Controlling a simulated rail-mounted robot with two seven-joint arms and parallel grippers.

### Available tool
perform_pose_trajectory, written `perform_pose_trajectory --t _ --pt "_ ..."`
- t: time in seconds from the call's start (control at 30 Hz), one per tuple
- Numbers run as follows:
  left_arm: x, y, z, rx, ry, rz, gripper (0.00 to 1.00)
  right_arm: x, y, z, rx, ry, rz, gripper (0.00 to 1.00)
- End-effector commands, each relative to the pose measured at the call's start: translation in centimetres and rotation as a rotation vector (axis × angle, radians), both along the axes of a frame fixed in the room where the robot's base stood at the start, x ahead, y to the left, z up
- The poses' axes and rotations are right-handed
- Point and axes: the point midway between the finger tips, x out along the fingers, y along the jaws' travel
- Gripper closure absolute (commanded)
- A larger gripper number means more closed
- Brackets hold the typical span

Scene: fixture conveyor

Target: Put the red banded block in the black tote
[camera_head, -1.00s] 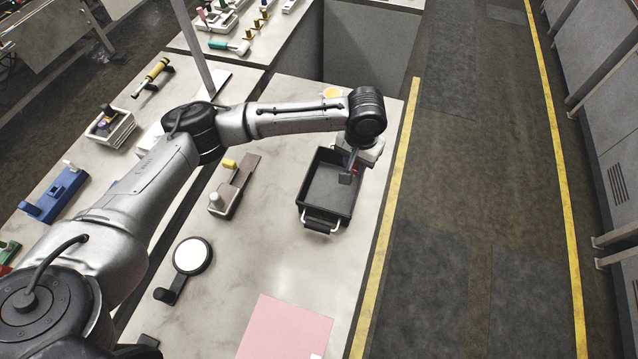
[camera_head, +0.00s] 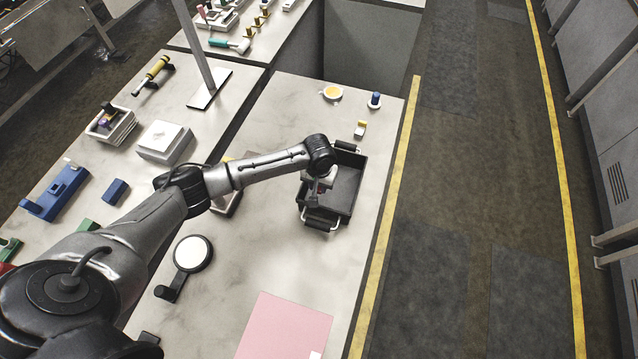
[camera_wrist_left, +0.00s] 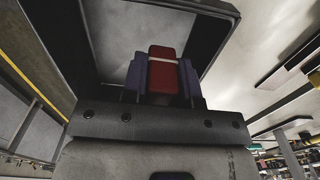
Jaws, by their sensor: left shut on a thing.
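The black tote (camera_head: 345,186) stands on the pale bench, with handles at its far and near ends. My left gripper (camera_head: 314,200) is over the tote's left side in the head view. In the wrist view its two purplish fingers are shut on the red banded block (camera_wrist_left: 162,78), which has a pale band across it. The tote's dark walls and grey floor (camera_wrist_left: 145,30) show beyond the block in that view. In the head view the gripper and arm largely hide the block. I cannot tell its exact height over the tote floor. My right gripper is not in view.
A pink mat (camera_head: 285,328) and a round white-topped piece (camera_head: 192,254) lie nearer. The bench between tote and mat is clear.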

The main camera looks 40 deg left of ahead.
Motion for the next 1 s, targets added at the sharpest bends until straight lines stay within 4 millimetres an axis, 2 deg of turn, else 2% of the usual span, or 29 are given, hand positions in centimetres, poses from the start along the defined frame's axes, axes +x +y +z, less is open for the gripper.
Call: perform_pose_trajectory --t 0.17,0.33,0.4,0.6,1.0 --pt "0.0 -0.1 0.2 0.0 0.001 0.0 0.95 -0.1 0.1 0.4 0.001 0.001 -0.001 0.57" --pt "-0.1 -0.1 0.4 0.0 0.002 0.0 0.95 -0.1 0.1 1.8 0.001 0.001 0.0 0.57" --pt "-0.1 -0.1 -1.1 0.0 0.001 0.0 0.95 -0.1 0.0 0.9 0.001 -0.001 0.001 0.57" --pt "-0.1 -0.1 -3.3 -0.001 0.002 0.001 0.95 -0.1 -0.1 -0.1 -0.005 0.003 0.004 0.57" --pt "-0.1 -0.1 -6.2 -0.001 0.001 0.0 0.95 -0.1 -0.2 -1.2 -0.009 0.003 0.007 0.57"
